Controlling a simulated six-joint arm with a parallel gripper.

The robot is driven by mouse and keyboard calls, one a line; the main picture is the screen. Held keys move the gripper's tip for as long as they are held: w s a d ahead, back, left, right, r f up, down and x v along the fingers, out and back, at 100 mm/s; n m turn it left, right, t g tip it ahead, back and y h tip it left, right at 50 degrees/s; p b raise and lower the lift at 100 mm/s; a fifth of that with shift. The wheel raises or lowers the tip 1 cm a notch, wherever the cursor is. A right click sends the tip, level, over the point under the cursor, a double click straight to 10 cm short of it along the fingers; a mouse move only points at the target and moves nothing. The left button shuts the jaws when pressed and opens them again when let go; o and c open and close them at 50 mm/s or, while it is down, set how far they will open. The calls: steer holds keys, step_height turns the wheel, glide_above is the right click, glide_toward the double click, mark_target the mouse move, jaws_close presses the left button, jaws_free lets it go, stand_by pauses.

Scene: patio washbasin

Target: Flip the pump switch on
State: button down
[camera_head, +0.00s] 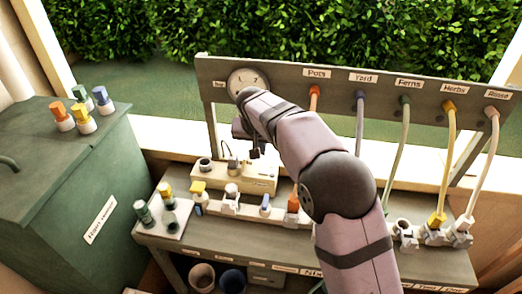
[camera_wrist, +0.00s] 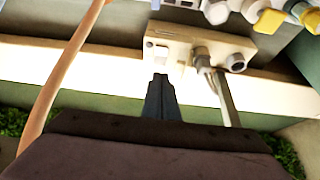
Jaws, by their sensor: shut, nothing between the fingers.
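A beige box (camera_head: 238,178) stands at the back of the bench, left of my arm. It also shows in the wrist view (camera_wrist: 180,38), where a small pale rocker-like part (camera_wrist: 160,57), probably the pump switch, sits on its face. Whether it is on or off is too small to tell. My gripper (camera_head: 255,152) is shut and empty, just above and behind the box. In the wrist view its dark fingertips (camera_wrist: 160,78) point at the box, close below the pale part. I cannot tell whether they touch.
A grey cable (camera_wrist: 225,95) runs from a plug on the box, right of my fingers. A hose (camera_wrist: 62,75) crosses at the left. A labelled hose board (camera_head: 355,80) stands behind. Several coloured connectors stand along the bench. A green cabinet (camera_head: 75,160) is at left.

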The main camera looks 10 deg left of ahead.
mark_target(266, 163)
steer(key=shift+s+r, duration=0.2)
steer(key=shift+r, duration=0.15)
steer(key=shift+w, duration=0.1)
steer(key=shift+w+d+r+b, duration=0.1)
steer(key=shift+w+r+b, duration=0.1)
steer(key=shift+w+b, duration=0.35)
steer(key=p+x, duration=0.6)
steer(key=x, duration=0.7)
steer(key=shift+w+f, duration=0.15)
steer(key=shift+f, duration=0.3)
steer(key=shift+f, duration=0.15)
